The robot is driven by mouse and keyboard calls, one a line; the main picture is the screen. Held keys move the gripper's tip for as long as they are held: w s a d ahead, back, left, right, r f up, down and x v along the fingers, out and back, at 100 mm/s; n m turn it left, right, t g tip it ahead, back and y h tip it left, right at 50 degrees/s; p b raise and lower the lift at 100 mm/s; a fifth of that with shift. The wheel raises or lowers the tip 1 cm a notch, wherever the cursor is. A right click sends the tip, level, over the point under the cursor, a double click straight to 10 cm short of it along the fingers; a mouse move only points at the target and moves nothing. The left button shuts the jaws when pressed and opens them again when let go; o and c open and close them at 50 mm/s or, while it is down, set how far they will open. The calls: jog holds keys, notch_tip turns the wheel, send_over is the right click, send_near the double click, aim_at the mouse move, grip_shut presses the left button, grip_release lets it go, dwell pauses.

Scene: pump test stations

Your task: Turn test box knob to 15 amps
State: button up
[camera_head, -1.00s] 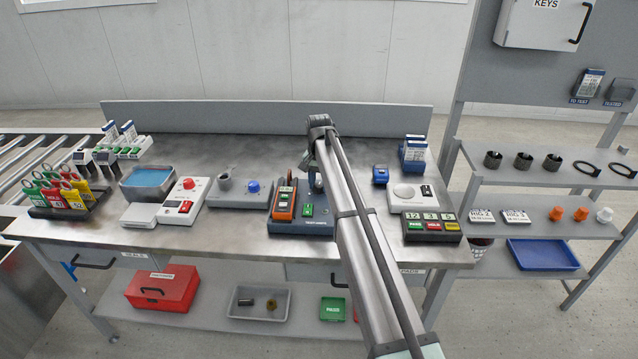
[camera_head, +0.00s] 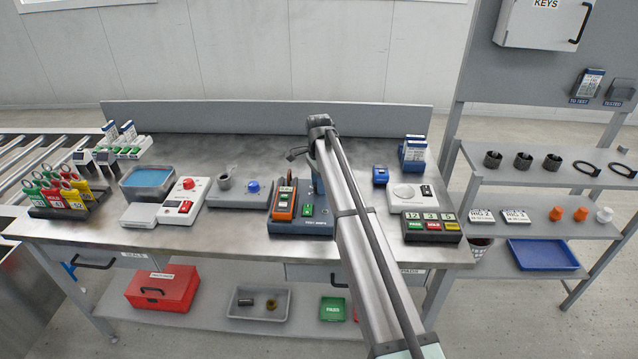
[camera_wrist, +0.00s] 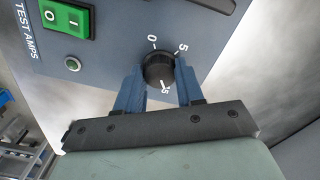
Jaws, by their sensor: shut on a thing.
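The blue-grey test box (camera_head: 300,229) stands mid-bench, with an orange device on its left side and a green switch; it also fills the upper wrist view (camera_wrist: 110,55). Its round black knob (camera_wrist: 158,70) shows in the wrist view, with "0" above it and "5" at its upper right. White marks below it look like "15", partly crowded by the knob. I cannot tell where the pointer lies. My gripper (camera_wrist: 160,86) has its two blue fingers on either side of the knob, shut on it. In the head view my arm hides the knob.
A grey station with a blue knob (camera_head: 253,187) stands left of the test box. A white unit with a round plate (camera_head: 404,193) and a button panel (camera_head: 432,227) stand to the right. Clear bench lies behind the box.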

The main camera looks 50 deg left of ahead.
jog(key=shift+m, duration=0.5)
jog(key=o, duration=1)
jog(key=shift+o, duration=0.2)
notch_tip(320, 180, up, 14)
jog(key=shift+f, duration=0.1)
dwell(0.5)
